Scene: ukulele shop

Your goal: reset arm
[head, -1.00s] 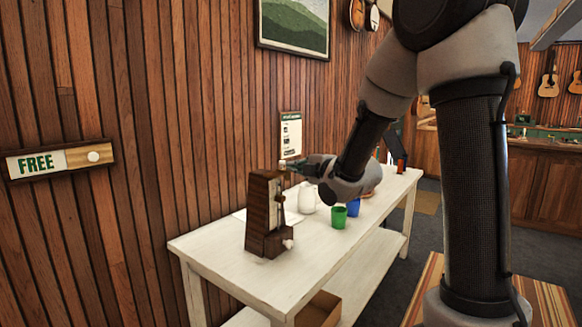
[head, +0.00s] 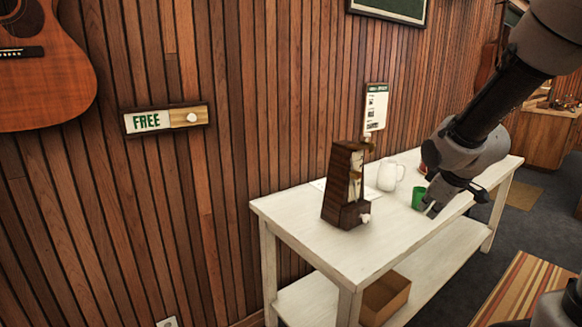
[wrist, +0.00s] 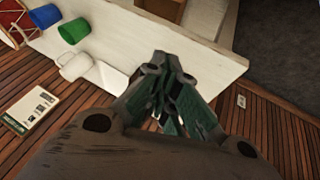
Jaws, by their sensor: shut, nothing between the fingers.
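My arm reaches in from the upper right. A wooden metronome (head: 344,186) stands upright on the near end of the white table (head: 300,215), apart from my gripper. A white mug (head: 388,177) and a green cup (head: 418,198) stand behind it. The wrist view also shows a blue cup (wrist: 74,31); my arm seems to hide it in the head view.
A cardboard box (head: 385,298) sits on the table's lower shelf. A FREE slider sign (head: 166,119), a guitar (head: 45,70) and a poster (head: 375,108) hang on the wood wall. A striped rug (head: 525,290) lies at right. Floor in front of the table looks clear.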

